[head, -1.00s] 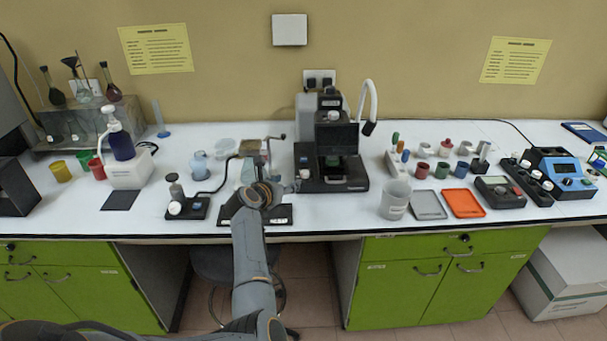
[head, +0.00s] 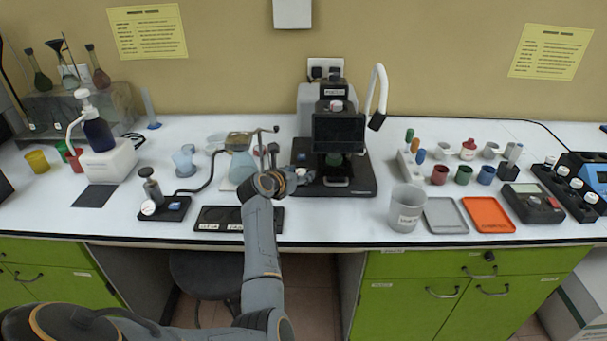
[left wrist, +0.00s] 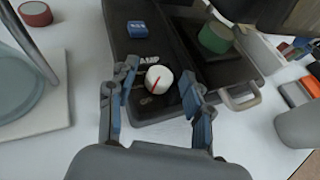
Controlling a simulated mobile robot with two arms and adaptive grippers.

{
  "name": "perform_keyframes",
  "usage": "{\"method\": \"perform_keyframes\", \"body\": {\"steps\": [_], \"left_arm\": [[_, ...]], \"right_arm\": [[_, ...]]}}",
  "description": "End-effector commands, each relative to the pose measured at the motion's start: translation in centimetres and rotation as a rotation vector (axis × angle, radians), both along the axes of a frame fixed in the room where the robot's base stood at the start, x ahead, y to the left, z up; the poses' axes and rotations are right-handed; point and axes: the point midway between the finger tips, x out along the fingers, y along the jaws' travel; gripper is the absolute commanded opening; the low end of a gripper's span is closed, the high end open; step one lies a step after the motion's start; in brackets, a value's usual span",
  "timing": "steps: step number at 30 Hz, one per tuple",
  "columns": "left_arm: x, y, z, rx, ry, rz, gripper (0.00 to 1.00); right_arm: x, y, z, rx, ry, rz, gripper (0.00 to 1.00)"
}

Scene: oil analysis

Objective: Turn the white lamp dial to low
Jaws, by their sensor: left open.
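The white lamp dial (left wrist: 159,79) is a round knob with a red pointer line, beside a printed label on the black microscope base (left wrist: 150,45). My left gripper (left wrist: 160,84) is open, with one finger on each side of the dial; I cannot tell whether either finger touches it. In the head view my left gripper (head: 271,172) is at the left side of the microscope (head: 338,135) and mostly covers the dial. My right gripper is not in view.
A glass flask (head: 242,168) stands close to the left of my gripper. A black labelled tray (head: 222,219) lies in front of it. A white beaker (head: 406,209), a grey tray (head: 445,215) and an orange tray (head: 488,214) are to the right.

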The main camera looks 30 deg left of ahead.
Motion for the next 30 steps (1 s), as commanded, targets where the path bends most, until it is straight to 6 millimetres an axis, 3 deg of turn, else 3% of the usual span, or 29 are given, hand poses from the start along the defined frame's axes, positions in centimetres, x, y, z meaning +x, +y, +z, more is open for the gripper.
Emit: {"method": "perform_keyframes", "body": {"steps": [6, 14, 23, 30], "left_arm": [[0.0, 0.0, 0.0, 0.0, 0.0, 0.0, 0.51], [0.0, 0.0, 0.0, 0.001, 0.0, 0.0, 0.0], [0.0, 0.1, 0.1, 0.001, 0.001, -0.025, 0.0], [0.0, 0.4, 0.2, 0.0, 0.002, -0.147, 0.0]], "right_arm": [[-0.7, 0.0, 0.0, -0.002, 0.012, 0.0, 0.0], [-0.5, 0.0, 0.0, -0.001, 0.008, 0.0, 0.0], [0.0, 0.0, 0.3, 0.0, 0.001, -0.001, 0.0], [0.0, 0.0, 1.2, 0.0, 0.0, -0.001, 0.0]]}}
